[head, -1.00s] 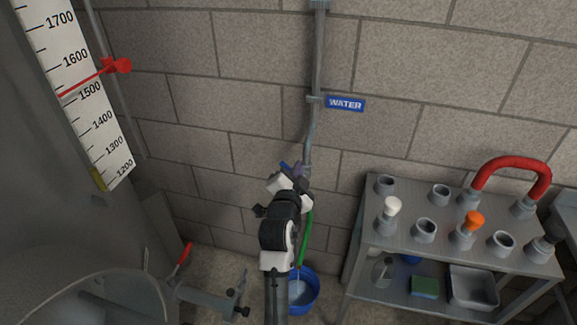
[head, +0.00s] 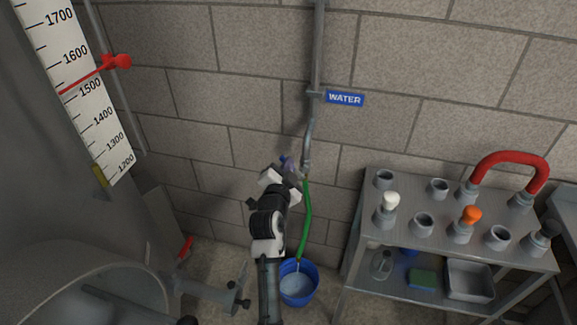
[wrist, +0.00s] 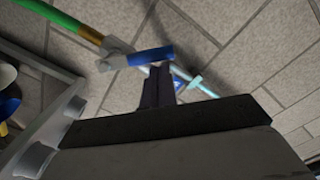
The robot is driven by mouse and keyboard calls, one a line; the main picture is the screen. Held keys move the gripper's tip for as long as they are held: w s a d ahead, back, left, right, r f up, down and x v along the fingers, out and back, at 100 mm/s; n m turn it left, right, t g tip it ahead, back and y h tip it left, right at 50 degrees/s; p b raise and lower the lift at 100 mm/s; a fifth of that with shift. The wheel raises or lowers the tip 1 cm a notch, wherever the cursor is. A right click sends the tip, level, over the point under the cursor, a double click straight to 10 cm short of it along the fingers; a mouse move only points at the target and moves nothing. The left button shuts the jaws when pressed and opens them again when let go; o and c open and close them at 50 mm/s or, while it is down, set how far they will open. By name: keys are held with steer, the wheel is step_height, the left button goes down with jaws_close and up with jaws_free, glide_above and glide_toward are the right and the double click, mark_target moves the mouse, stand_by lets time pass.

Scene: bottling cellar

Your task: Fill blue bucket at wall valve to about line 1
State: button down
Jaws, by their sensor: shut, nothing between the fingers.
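The blue bucket (head: 313,290) stands on the floor by the wall, with pale water (head: 296,284) inside; no line marks can be read. A green hose (head: 306,215) hangs from the wall valve (head: 305,170) to above the bucket. A short pale streak shows under the hose end. In the wrist view the valve (wrist: 115,57) has a blue lever (wrist: 152,56), angled from the pipe. My gripper (head: 288,166) is at the valve, partly hiding its lever. In the wrist view my gripper's fingers (wrist: 158,80) are shut and empty, just beside the lever.
A metal trolley (head: 410,235) with fittings and a red hose (head: 510,158) stands right of the bucket. A large tank with a scale (head: 85,90) fills the left side. A blue WATER sign (head: 344,98) hangs by the pipe (head: 318,50).

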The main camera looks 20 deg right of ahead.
steer(key=shift+w+a+f+n+b, duration=0.25)
steer(key=shift+a+n+b, duration=0.1)
steer(key=shift+n, duration=0.25)
steer(key=f+n+b, duration=0.1)
steer(key=n, duration=0.1)
steer(key=w+a+f+n+b, duration=0.1)
steer(key=n+b, duration=0.1)
steer(key=a+f+n+b, duration=0.1)
steer(key=n, duration=0.1)
steer(key=shift+w+a+f+g+b, duration=0.1)
steer(key=shift+w+f+g+b, duration=0.1)
steer(key=shift+f+g+b, duration=0.15)
stand_by(0.4)
steer(key=shift+r, duration=0.1)
